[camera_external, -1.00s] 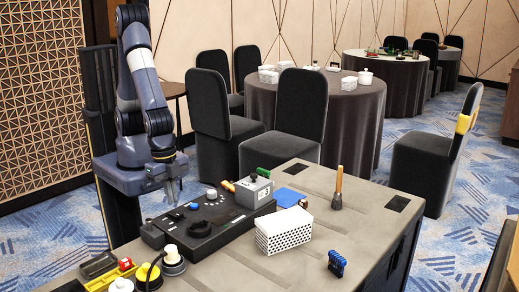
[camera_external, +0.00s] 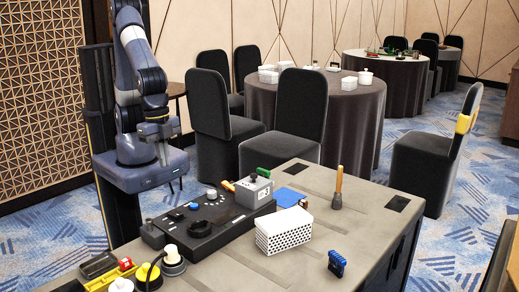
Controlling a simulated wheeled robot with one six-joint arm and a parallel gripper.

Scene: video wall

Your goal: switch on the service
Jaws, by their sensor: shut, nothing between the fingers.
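A black control panel (camera_external: 228,226) lies on the grey table. On it show a small blue part (camera_external: 194,206), a grey round knob (camera_external: 211,193) and a dark ring-shaped part (camera_external: 199,228). A grey box (camera_external: 254,192) with a dark knob on top and a number label stands at its far right end. I cannot tell which part is the service switch or its state. My gripper (camera_external: 164,163) is shut and empty, pointing down in front of my base, behind and above the panel's left part, apart from it.
On the grey table (camera_external: 290,246) stand a white perforated box (camera_external: 284,231), a blue block-like item (camera_external: 337,263), a wooden-handled tool (camera_external: 338,188) and a blue pad (camera_external: 289,197). A yellow tray (camera_external: 108,277) and round yellow-and-white parts (camera_external: 148,275) crowd the near left corner.

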